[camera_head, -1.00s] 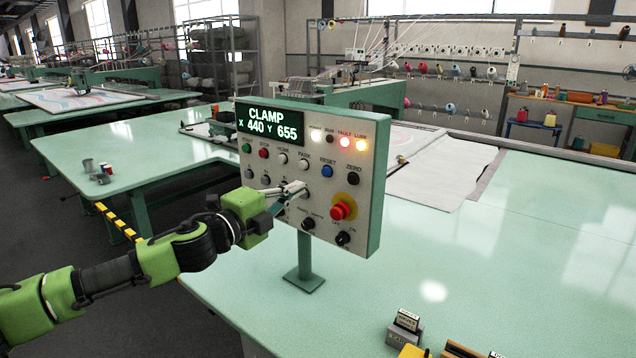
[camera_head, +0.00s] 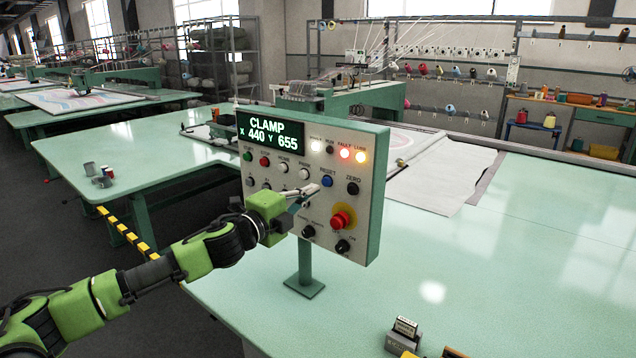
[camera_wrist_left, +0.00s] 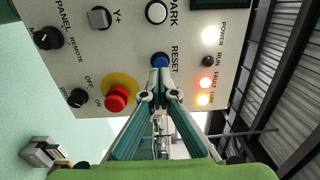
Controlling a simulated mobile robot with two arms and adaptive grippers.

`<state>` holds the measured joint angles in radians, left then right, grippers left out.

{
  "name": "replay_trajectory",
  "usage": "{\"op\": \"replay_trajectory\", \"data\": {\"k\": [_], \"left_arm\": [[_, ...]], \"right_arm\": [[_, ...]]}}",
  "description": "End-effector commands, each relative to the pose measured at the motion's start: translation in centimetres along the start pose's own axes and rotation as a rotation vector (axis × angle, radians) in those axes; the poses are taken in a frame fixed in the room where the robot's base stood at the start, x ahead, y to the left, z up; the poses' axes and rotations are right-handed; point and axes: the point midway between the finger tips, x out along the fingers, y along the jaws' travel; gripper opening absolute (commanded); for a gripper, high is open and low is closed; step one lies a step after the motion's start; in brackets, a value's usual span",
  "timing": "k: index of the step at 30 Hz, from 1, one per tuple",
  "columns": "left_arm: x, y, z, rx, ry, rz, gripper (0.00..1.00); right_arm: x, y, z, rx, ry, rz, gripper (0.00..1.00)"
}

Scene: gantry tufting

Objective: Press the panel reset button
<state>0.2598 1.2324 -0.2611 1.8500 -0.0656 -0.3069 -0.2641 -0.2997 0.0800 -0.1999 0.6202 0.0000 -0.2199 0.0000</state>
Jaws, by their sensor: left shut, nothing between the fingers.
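The blue RESET button (camera_head: 327,181) is on the slanted front of the control panel (camera_head: 372,215). It also shows in the left wrist view (camera_wrist_left: 161,61), straight beyond the fingertips. My left gripper (camera_head: 316,189) is shut and empty, its tips just left of and slightly below the button in the head view. In the wrist view the closed fingertips (camera_wrist_left: 160,80) overlap the button's near edge; I cannot tell whether they touch it. The panel display (camera_head: 271,132) reads CLAMP, X 440 Y 655. The fault lamp (camera_head: 344,153) glows red. My right gripper is out of view.
The red emergency stop (camera_head: 342,218) on its yellow ring sits below RESET, with the black ZERO button (camera_head: 352,188) to its right. Other buttons and knobs surround them. The panel stands on a post above the pale green table (camera_head: 460,270). Small blocks lie at the front.

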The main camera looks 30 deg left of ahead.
Motion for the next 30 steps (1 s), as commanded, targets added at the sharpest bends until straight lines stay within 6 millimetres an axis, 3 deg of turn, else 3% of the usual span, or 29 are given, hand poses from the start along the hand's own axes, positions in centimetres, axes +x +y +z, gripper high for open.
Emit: {"op": "replay_trajectory", "data": {"k": [1, 9, 23, 30], "left_arm": [[0.6, -0.6, 0.0, -0.004, 0.0, -0.003, 0.0], [2.8, -0.3, -0.1, -0.002, 0.001, -0.002, 0.0], [3.3, 0.0, -0.1, 0.0, 0.002, 0.0, 0.0], [4.1, -0.2, -0.1, 0.0, 0.001, 0.0, 0.0]], "right_arm": [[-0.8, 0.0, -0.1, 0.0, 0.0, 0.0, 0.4], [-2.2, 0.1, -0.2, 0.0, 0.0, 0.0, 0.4], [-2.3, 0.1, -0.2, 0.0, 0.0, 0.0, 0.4], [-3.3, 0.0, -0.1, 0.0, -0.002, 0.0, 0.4]]}}
